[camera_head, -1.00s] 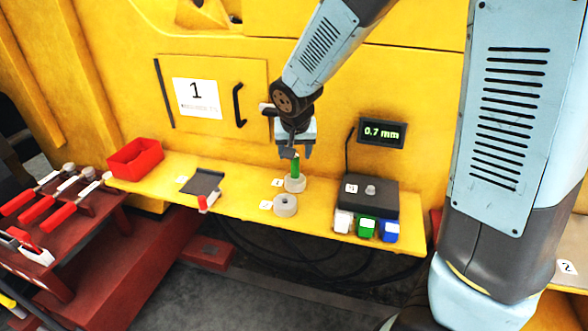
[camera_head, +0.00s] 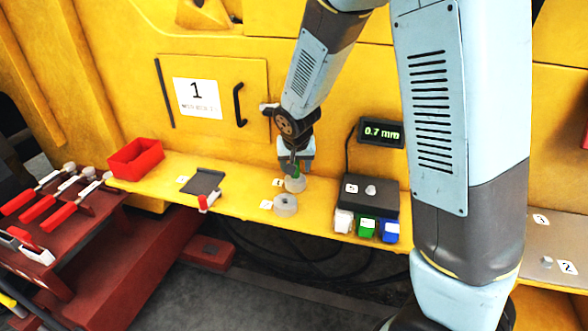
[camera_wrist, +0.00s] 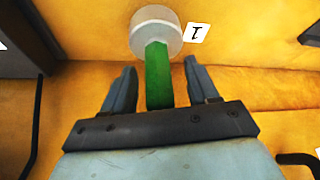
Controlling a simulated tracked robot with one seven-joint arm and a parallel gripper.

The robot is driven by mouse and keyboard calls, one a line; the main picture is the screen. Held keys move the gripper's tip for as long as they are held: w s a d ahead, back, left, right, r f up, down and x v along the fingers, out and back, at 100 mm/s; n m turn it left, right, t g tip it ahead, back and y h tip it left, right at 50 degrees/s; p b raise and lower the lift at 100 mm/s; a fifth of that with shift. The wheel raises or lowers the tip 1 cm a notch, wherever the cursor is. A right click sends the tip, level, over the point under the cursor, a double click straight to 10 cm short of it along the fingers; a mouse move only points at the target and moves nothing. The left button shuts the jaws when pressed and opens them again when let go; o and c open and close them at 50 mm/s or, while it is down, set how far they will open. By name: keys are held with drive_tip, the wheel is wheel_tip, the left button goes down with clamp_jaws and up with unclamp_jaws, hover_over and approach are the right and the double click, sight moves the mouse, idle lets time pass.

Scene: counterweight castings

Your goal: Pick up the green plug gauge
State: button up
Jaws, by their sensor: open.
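The green plug gauge (camera_wrist: 158,75) stands upright in a grey ring-shaped holder (camera_wrist: 155,28) on the yellow shelf. In the head view only a small part of the green gauge (camera_head: 296,168) shows above its holder (camera_head: 295,184); my gripper hides most of it. My gripper (camera_wrist: 162,78) is open, with one finger on each side of the green gauge. In the wrist view a gap shows between the gauge and each finger.
A second grey ring (camera_head: 286,205) stands in front. To the right are a dark box (camera_head: 371,196), several coloured blocks (camera_head: 366,228) and a display (camera_head: 382,133). To the left are a dark plate (camera_head: 203,182) and a red bin (camera_head: 136,158).

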clamp_jaws()
idle(0.5)
drive_tip(key=shift+r, duration=0.1)
drive_tip(key=shift+r, duration=0.2)
drive_tip(key=r, duration=0.3)
drive_tip(key=shift+s+d+r, duration=0.1)
drive_tip(key=shift+s+r, duration=0.05)
drive_tip(key=shift+s, duration=0.1)
drive_tip(key=s+d+r, duration=0.5)
drive_tip(key=s+r, duration=0.4)
drive_tip(key=s, duration=0.3)
drive_tip(key=shift+d, duration=0.4)
